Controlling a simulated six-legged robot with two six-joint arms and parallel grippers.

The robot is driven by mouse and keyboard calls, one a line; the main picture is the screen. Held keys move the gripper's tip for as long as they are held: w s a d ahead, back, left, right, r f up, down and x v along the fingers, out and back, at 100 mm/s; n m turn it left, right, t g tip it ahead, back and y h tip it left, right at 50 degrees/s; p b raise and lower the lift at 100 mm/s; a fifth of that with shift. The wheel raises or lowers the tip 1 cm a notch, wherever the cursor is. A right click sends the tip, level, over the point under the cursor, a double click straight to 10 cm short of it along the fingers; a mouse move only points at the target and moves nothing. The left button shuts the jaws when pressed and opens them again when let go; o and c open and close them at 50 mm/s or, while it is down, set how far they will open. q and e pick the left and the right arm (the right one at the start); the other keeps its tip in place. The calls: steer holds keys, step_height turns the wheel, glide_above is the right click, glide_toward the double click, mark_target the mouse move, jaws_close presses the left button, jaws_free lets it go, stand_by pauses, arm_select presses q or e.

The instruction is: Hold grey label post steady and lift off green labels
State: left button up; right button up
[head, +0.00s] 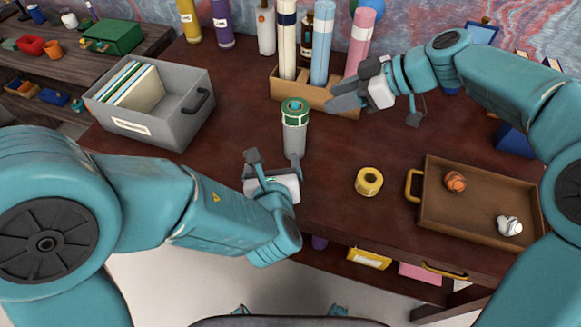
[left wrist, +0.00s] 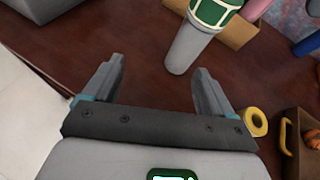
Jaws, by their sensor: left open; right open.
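The grey label post (head: 295,138) stands upright on the desk, with the green labels (head: 294,108) as a ring around its top. In the left wrist view the post (left wrist: 188,50) and the green labels (left wrist: 214,10) are ahead of my fingers, nearer the right-hand finger. My left gripper (head: 273,158) is open and empty, low on the near side of the post; its fingers also show in the left wrist view (left wrist: 158,66). My right gripper (head: 338,96) is open and empty, to the right of the green labels, pointing left.
A wooden holder (head: 320,94) with tall rolls stands behind the post. A grey file box (head: 178,126) is at left. A yellow tape roll (head: 369,181) and a brown tray (head: 475,228) with crumpled balls lie at right. The desk between post and tape roll is clear.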

mark_target(295, 134)
arm_select(q)
steer(key=s+d+m+h, duration=0.1)
steer(key=d+m+h, duration=0.1)
steer(key=d, duration=0.2)
steer(key=x, duration=1)
steer(key=r+x, duration=0.1)
steer(key=x, duration=0.4)
steer(key=shift+w+a+f, duration=0.15)
steer(key=shift+w+a, duration=0.1)
steer(key=shift+w, duration=0.3)
